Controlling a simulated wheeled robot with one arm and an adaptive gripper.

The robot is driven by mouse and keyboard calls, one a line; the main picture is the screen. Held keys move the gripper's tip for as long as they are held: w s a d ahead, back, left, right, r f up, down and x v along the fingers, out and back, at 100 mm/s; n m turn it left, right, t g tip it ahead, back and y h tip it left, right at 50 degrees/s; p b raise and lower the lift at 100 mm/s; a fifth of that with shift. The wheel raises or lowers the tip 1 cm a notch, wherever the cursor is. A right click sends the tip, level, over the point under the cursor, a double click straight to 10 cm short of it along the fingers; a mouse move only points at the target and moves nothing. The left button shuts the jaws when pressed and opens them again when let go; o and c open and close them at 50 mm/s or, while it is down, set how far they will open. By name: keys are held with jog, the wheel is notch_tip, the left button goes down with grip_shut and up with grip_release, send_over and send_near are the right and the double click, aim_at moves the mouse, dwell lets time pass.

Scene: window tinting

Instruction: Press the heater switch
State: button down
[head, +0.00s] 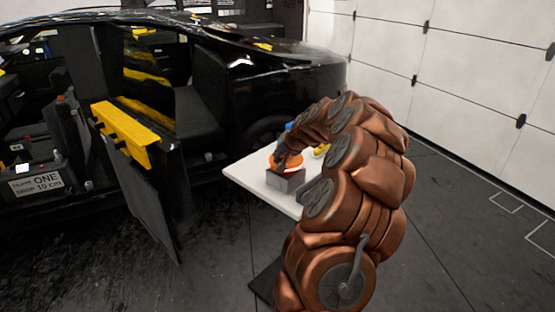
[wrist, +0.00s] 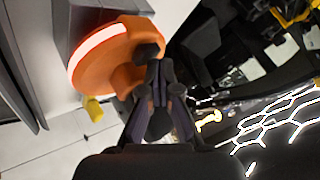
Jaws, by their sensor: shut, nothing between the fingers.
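The heater (head: 291,182) is a grey box with an orange round top on the white table, in the middle of the head view. In the wrist view its orange top (wrist: 100,62) has a bright, pale band along one side. My gripper (head: 281,158) is shut and empty, with its fingers over the orange top. In the wrist view my gripper's tips (wrist: 155,65) overlap the orange part's edge, beside a small dark piece. I cannot tell whether they touch, or whether that piece is the switch.
The white table (head: 249,176) has bare room left of the heater. A yellow thing (head: 321,150) lies behind it, partly hidden by my arm. A black car (head: 285,75) with an open door (head: 140,190) stands behind and left. A white garage door (head: 460,70) is at right.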

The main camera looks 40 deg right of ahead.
aim_at(277, 160)
jog(key=shift+r+p, duration=0.4)
jog(key=shift+r, duration=2.6)
jog(key=shift+w+a, duration=0.1)
jog(key=shift+a, duration=0.3)
jog(key=s+a+r+n+g+y, duration=0.1)
jog(key=a+n+y, duration=0.15)
jog(key=a, duration=1.05)
jog(key=s+a+n+g+y, duration=0.2)
jog(key=a+n, duration=0.1)
jog(key=a, duration=1)
jog(key=s+a+f+n+g, duration=0.1)
jog(key=s+a+n+g, duration=0.25)
jog(key=s+a, duration=0.85)
jog(key=s+a+f+n+g+h, duration=0.1)
jog(key=s+a+f+g, duration=0.1)
jog(key=s, duration=0.9)
jog(key=s+a+f+n+g+h, duration=0.1)
jog(key=s+a+f+g, duration=0.1)
jog(key=s, duration=1)
jog(key=shift+s+a+f+n, duration=0.2)
jog(key=shift+a+f+n, duration=0.25)
jog(key=shift+a, duration=0.25)
